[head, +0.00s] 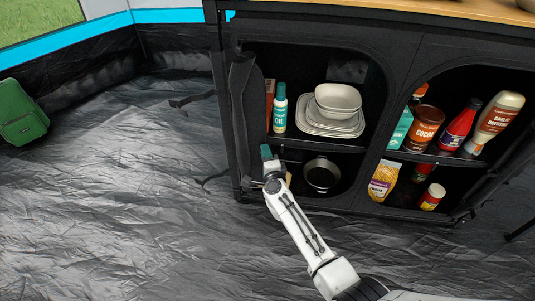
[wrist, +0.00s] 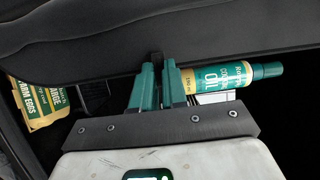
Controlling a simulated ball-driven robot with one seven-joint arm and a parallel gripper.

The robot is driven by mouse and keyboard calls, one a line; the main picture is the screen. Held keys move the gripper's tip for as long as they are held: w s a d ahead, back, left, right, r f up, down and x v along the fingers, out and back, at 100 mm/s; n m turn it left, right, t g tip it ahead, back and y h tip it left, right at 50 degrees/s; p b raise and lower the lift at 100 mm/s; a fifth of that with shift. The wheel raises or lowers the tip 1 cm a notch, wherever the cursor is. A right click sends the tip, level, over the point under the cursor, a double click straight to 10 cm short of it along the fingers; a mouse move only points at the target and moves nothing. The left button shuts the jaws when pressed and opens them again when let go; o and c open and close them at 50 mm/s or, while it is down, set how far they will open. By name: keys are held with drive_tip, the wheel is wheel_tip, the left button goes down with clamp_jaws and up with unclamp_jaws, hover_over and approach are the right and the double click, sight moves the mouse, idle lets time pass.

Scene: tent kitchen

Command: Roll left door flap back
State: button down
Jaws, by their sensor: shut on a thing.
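The left door flap (head: 241,90) is black fabric, bunched upright along the left side of the cupboard's left opening. In the wrist view the flap (wrist: 75,55) runs as a thick dark roll across the top. My gripper (head: 266,152) is at the lower part of that opening's left edge. In the wrist view its green fingers (wrist: 159,72) are close together at the roll's lower edge, shut on a small dark piece of the flap. The pinched part is mostly hidden between the fingers.
An oil bottle (head: 280,108) stands just inside the opening and shows close behind my fingers in the wrist view (wrist: 232,75). Bowls and plates (head: 335,122) share its shelf. A pan (head: 321,173) is below. Loose straps (head: 190,99) stick out left.

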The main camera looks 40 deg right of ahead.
drive_tip(key=w+a, duration=0.2)
drive_tip(key=w, duration=0.1)
drive_tip(key=shift+w+a, duration=0.15)
drive_tip(key=shift+a, duration=0.25)
drive_tip(key=c, duration=1.2)
unclamp_jaws()
drive_tip(key=shift+o, duration=0.2)
drive_tip(key=p+v, duration=0.4)
drive_tip(key=v, duration=0.6)
drive_tip(key=shift+s+a, duration=0.2)
drive_tip(key=shift+s, duration=0.1)
